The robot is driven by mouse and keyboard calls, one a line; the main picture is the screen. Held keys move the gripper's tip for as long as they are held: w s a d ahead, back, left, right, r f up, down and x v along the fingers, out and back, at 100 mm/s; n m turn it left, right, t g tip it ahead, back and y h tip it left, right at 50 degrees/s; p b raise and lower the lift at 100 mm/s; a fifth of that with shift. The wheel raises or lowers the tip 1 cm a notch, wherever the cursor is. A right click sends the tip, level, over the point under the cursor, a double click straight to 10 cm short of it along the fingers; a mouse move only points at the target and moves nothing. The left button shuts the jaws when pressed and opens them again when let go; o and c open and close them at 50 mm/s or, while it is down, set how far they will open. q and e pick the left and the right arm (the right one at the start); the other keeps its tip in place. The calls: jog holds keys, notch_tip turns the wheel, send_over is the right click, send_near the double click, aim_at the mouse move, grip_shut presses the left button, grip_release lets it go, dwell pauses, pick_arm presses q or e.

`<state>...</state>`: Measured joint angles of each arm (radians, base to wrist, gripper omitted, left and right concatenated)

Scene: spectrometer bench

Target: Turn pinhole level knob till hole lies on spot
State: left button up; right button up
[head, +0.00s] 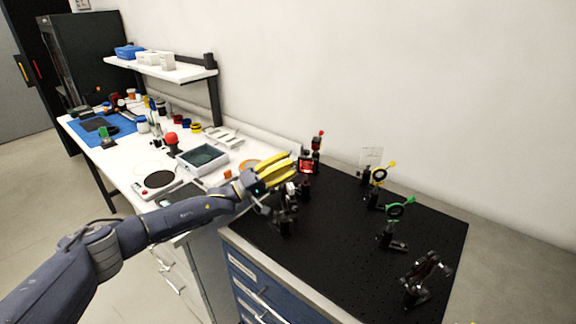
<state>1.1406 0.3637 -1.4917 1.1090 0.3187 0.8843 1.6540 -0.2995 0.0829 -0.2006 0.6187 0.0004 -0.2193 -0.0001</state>
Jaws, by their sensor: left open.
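My left gripper (289,168) has yellow fingers, spread apart and empty. It is over the left edge of the black optical breadboard (340,235). Just past its fingertips stands a dark mount with a red-lit face (306,167) and a red knob (321,133) on top. I cannot tell whether the fingers touch it. Another post mount (285,220) stands below the gripper, partly hidden by it. I cannot tell which mount is the pinhole, and no hole or spot can be made out. A yellow sliver at the bottom edge may be my right gripper.
On the breadboard stand a yellow-ringed mount (379,175), a green-ringed mount (395,212), a clear plate (371,156) and a dark mount (425,272) at front right. The white bench (125,170) at left is crowded. The breadboard's middle is clear.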

pick_arm(q)
jog(key=s+a+f, duration=0.1)
jog(key=s+a, duration=0.1)
jog(key=a, duration=0.6)
jog(key=s+a, duration=0.3)
jog(key=a, duration=0.4)
jog(key=shift+a+f, duration=0.35)
jog(key=shift+a, duration=0.05)
jog(key=shift+s, duration=0.1)
jog(key=w+d+m+y, duration=0.1)
jog(key=d+m, duration=0.4)
jog(key=m, duration=0.5)
jog(key=w+d+r+m+g+y, duration=0.1)
jog(key=d+m, duration=0.4)
jog(key=m, duration=0.6)
jog(key=w+d+r+m+y, duration=0.1)
jog(key=w+d+m, duration=0.2)
jog(key=m, duration=0.7)
jog(key=d, duration=0.2)
jog(key=shift+w+d+m+g+y, duration=0.15)
jog(key=shift+d+m+g+y, duration=0.15)
jog(key=shift+d+m+g, duration=0.1)
